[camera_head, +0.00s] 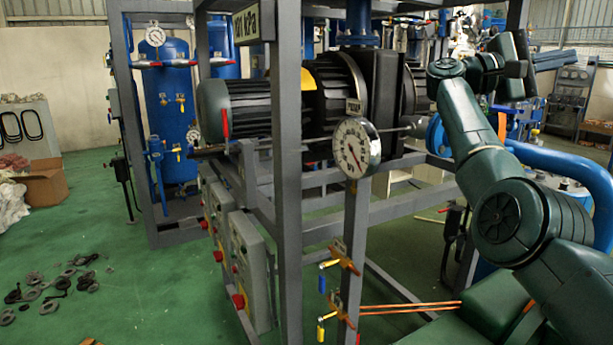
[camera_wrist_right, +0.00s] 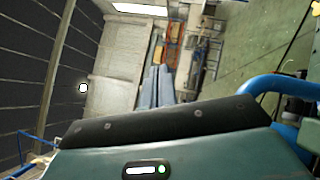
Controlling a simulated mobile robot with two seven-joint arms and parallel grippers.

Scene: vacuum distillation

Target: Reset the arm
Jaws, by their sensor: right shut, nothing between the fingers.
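My right arm (camera_head: 495,190) rises from the lower right in the head view and bends at the top, with its far end in front of the pipework. My right gripper (camera_wrist_right: 158,72) shows in the wrist view as two grey-blue fingers close together, with nothing between them. In the head view its fingers are hard to make out. My left arm and gripper are not in view.
A steel frame (camera_head: 288,170) holds a black motor pump (camera_head: 335,85) and a round gauge (camera_head: 356,147). A thick blue pipe (camera_head: 565,162) runs behind my right arm. A blue tank (camera_head: 170,105) stands at the left. Loose dark parts (camera_head: 62,283) lie on the green floor (camera_head: 150,300).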

